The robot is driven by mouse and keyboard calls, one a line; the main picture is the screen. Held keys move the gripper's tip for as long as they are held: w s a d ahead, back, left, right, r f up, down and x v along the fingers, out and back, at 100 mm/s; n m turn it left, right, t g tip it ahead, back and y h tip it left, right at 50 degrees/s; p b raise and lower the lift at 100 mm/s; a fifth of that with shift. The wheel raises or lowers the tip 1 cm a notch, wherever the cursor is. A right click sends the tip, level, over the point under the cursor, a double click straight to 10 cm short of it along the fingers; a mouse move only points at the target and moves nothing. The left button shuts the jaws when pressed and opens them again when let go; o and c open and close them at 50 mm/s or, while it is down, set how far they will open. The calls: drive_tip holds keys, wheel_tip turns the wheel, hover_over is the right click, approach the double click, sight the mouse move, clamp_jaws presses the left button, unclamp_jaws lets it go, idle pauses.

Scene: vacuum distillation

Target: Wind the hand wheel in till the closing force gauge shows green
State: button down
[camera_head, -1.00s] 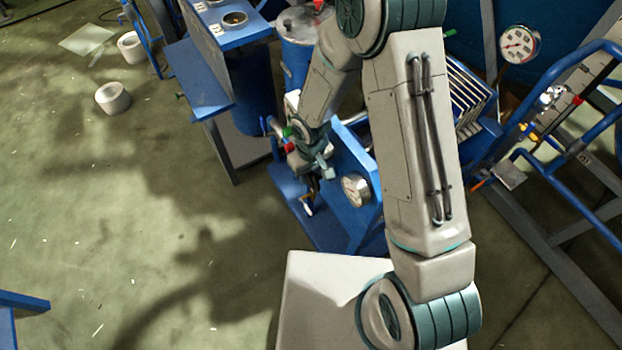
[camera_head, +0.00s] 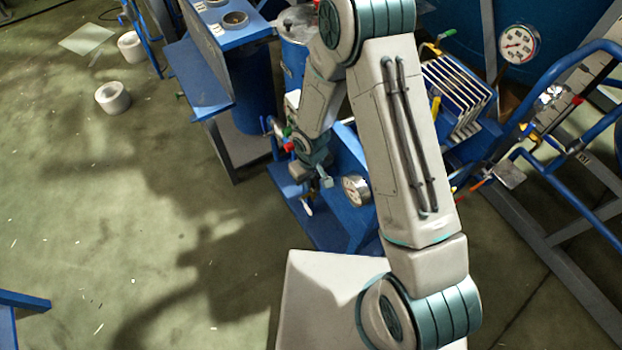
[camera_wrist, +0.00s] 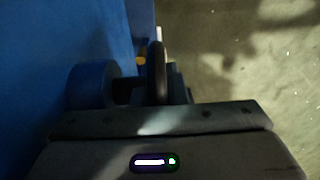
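A dark ring seen edge-on, which looks like the hand wheel (camera_wrist: 158,72), stands upright in the wrist view, with a blue round boss (camera_wrist: 92,84) beside it. My gripper (camera_head: 318,180) is at the blue stand (camera_head: 350,165) in the head view, low beside its front. In the wrist view the gripper body fills the bottom, right up by the wheel; its fingers are dark and mostly hidden, so I cannot tell their opening or grip. A round white-faced gauge (camera_head: 356,190) sits on the stand, right of my gripper; its needle and colour are too small to read.
A second dial gauge (camera_head: 518,44) is at the upper right, above a rack of pale plates (camera_head: 458,95). Blue tube rails (camera_head: 570,72) stand at the right. A blue bench (camera_head: 205,90) is left of the stand. The floor (camera_head: 130,210) at left is largely clear.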

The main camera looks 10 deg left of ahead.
drive_tip(key=t+b, duration=0.1)
drive_tip(key=b, duration=0.2)
drive_tip(key=shift+f+y+b, duration=0.3)
drive_tip(key=shift+y, duration=0.1)
drive_tip(key=shift+w+a+t+y+b, duration=0.1)
drive_tip(key=shift+t+y+b, duration=0.25)
drive_tip(key=shift+b, duration=0.65)
drive_tip(key=shift+r+b, duration=0.2)
drive_tip(key=shift+b, duration=0.35)
drive_tip(key=shift+r+t, duration=0.15)
drive_tip(key=shift+t, duration=0.1)
drive_tip(key=c, duration=1.4)
unclamp_jaws()
drive_tip(key=shift+c, duration=0.2)
drive_tip(key=shift+r, duration=0.1)
drive_tip(key=p+v, duration=0.3)
drive_tip(key=v, duration=1)
drive_tip(key=shift+r, duration=0.25)
